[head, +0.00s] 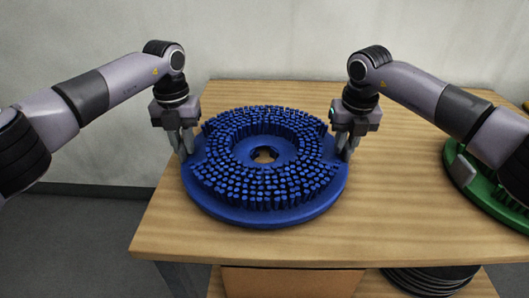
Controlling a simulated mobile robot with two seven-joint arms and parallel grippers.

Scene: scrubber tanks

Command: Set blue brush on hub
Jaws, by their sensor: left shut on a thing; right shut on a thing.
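The blue brush (264,217) is a round disc with its bristles facing up and a hole in its middle. It is level over the left part of the wooden table; I cannot tell whether it rests on the top or is slightly raised. My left gripper (187,152) is shut on its left rim. My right gripper (343,154) is shut on its right rim. Both grippers point down. I do not see a hub that I can make out.
The wooden table (420,215) has clear room to the right of the blue brush. A green brush (483,181) lies at the right edge, partly behind my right arm. Below are a brown box (290,283) and a stack of dark discs (432,279). A wall stands behind.

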